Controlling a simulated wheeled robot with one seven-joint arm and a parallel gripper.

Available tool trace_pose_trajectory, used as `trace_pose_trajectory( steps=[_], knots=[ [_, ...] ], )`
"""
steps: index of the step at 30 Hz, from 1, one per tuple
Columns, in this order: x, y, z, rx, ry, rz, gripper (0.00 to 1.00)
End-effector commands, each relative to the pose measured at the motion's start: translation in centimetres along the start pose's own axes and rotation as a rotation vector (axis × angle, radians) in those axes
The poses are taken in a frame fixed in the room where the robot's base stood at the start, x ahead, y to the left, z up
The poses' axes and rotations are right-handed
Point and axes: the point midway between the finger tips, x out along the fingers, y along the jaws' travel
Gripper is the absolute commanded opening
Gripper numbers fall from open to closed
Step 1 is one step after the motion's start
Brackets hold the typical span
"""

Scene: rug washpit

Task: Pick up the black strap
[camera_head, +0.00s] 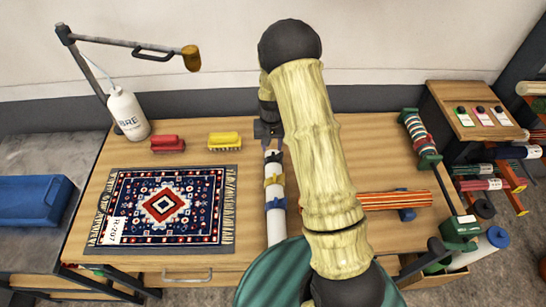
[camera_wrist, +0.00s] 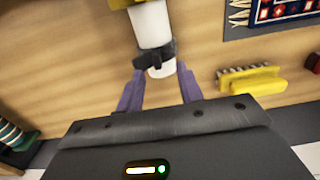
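The black strap (camera_wrist: 154,55) is wrapped around the end of a white tube (camera_wrist: 152,25) lying on the wooden table. In the head view the strap (camera_head: 273,157) shows at the tube's far end, just below my gripper (camera_head: 267,132). In the wrist view my gripper (camera_wrist: 160,76) is open, with one purple-grey finger on each side of the tube's end. The strap lies between or just beyond the fingertips; I cannot tell whether they touch it. A yellow strap (camera_head: 273,180) and a blue strap (camera_head: 275,204) sit further along the tube.
A yellow brush (camera_head: 225,141) and a red brush (camera_head: 167,145) lie left of my gripper, behind a patterned rug (camera_head: 140,205). A white bottle (camera_head: 127,115) stands at the back left. An orange striped roll (camera_head: 395,199) and a green-ended spool (camera_head: 420,138) lie to the right.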

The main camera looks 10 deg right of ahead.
Motion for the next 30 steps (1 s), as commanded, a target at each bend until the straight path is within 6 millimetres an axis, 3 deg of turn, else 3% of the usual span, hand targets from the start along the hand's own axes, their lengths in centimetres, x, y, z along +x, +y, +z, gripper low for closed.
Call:
trace_pose_trajectory(
  steps=[12, 27, 28, 30],
  knots=[
    [4.0, 0.5, -0.1, 0.000, 0.000, 0.000, 0.36],
    [4.0, 0.5, -0.2, 0.000, 0.001, 0.000, 0.36],
    [4.0, 0.5, -0.2, 0.000, 0.001, 0.000, 0.34],
    [4.0, 0.5, -0.2, 0.000, 0.001, 0.000, 0.21]
  ],
)
